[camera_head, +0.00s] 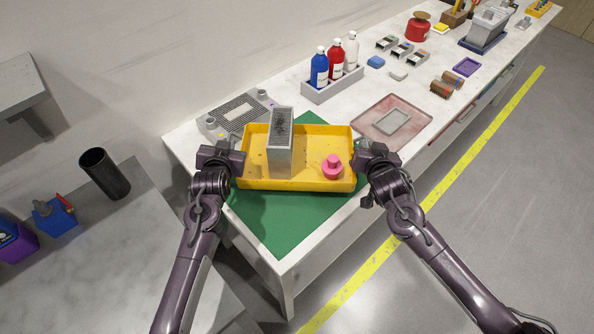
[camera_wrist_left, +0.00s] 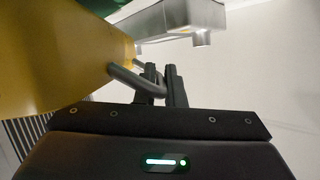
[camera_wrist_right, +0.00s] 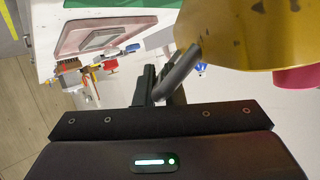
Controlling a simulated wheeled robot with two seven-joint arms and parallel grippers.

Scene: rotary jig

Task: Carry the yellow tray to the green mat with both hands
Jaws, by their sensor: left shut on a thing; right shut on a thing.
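The yellow tray (camera_head: 310,183) is over the green mat (camera_head: 275,225) in the head view; I cannot tell whether it touches the mat. A grey metal box (camera_head: 281,150) and a pink knobbed piece (camera_head: 332,168) are in it. My left gripper (camera_head: 236,158) is shut on the handle at the tray's left end; the bar between its fingers shows in the left wrist view (camera_wrist_left: 140,82). My right gripper (camera_head: 358,160) is shut on the right-end handle, which shows in the right wrist view (camera_wrist_right: 178,75). The tray hides part of the mat.
A grey perforated device (camera_head: 238,115) stands close behind the tray at left. A grey rack (camera_head: 333,90) with blue, red and white bottles stands behind. A reddish flat tray (camera_head: 392,135) lies at right. The mat's front part is clear.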

